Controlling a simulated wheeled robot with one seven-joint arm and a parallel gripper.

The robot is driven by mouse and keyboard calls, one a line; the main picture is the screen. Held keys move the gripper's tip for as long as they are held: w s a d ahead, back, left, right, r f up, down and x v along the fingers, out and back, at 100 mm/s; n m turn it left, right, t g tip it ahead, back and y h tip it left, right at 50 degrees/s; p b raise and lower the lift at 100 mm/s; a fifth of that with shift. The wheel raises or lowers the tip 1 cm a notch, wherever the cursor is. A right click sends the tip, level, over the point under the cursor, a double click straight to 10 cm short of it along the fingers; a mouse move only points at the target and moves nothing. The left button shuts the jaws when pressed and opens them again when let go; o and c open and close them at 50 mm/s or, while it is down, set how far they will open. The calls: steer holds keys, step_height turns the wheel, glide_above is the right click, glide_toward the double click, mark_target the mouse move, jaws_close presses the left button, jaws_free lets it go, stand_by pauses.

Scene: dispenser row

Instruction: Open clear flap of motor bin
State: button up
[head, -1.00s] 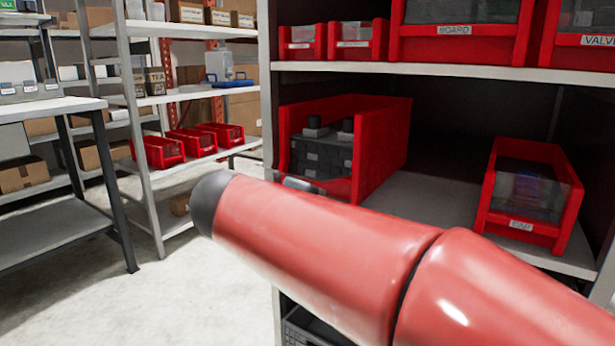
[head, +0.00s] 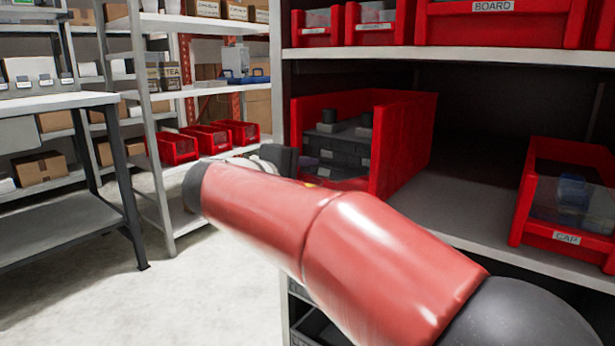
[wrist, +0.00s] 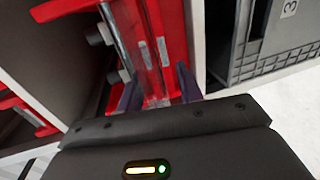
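The motor bin (head: 405,145) is a red bin on the middle shelf, holding dark grey blocks with round knobs on top (head: 345,135). Its lower front is hidden behind my red arm in the head view. In the wrist view the bin's red front (wrist: 170,30) appears turned on its side, with a clear strip of flap (wrist: 128,40) along it and a pale label. My gripper (wrist: 158,90) has its two dark fingers apart, close to the bin's front. I cannot tell whether they touch it.
A red bin labelled CAR (head: 565,238) with a clear front stands to the right on the same shelf (head: 450,215). More red bins, one labelled BOARD (head: 492,25), sit above. A grey crate (wrist: 265,40) is close by in the wrist view. Open floor lies at left.

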steer(key=shift+w+d, duration=0.25)
steer(key=shift+f, duration=0.1)
jaws_close()
steer(key=shift+r+p, duration=0.65)
steer(key=shift+r, duration=0.1)
steer(key=shift+w+d+r+g+y+p, duration=0.15)
steer(key=shift+r+p, duration=0.15)
steer(key=shift+p, duration=0.2)
steer(key=shift+w+r+g+y+p, duration=0.15)
steer(key=shift+r+p, duration=0.1)
steer(key=shift+p, duration=0.2)
steer(key=shift+s, duration=0.1)
